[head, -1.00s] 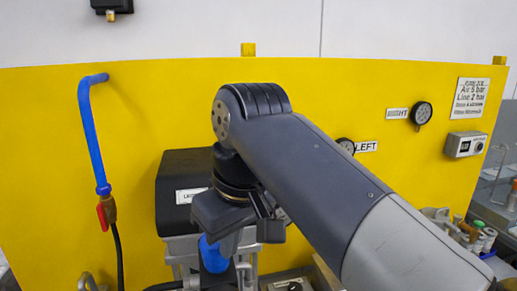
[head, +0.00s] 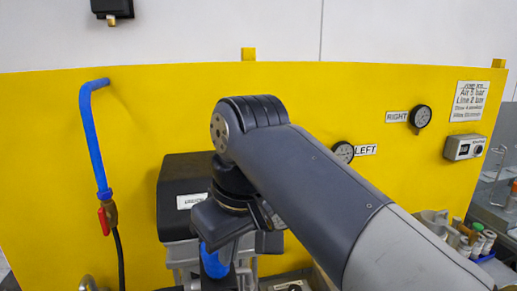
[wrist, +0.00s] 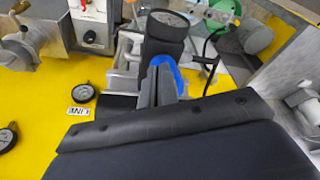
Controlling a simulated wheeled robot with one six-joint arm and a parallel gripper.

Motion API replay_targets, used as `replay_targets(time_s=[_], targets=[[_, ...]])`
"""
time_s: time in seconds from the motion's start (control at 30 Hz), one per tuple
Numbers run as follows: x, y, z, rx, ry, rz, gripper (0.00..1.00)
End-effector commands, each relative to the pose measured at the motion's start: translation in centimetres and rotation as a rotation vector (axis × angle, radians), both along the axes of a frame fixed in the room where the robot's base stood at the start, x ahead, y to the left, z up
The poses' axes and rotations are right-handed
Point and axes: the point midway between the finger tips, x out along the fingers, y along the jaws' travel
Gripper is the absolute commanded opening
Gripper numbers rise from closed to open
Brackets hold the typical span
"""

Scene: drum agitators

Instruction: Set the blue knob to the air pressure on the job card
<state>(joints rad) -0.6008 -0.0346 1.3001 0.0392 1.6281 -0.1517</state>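The blue knob (head: 213,262) is low in the head view, mostly hidden by my gripper (head: 217,254). In the wrist view the blue knob (wrist: 172,72) shows just beyond and beside my grey fingers (wrist: 161,88), under a round dial gauge (wrist: 168,18). My fingers look close together at the knob, but I cannot tell whether they grip it. The gauge's needle is too small to read. The job card (head: 469,101), on the yellow panel at upper right, appears to read "Air 5 bar" and "Line 2 bar".
Gauges labelled RIGHT (head: 421,116) and LEFT (head: 343,152) sit on the yellow panel (head: 300,90). A blue pipe (head: 92,140) with a red valve handle (head: 104,221) is at left. A black box (head: 185,180) stands behind my gripper. A grey switch box (head: 464,147) is at right.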

Motion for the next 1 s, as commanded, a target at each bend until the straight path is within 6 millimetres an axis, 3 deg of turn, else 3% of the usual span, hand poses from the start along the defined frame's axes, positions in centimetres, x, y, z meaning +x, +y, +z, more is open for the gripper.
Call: replay_targets(time_s=[0.33,0.77,1.0], targets=[[-0.6,-0.5,0.3,0.001,0.001,0.0,0.0],[-0.5,-0.5,5.2,0.001,-0.001,0.0,0.0],[-0.6,-0.5,6.0,-0.001,0.001,0.0,0.0]])
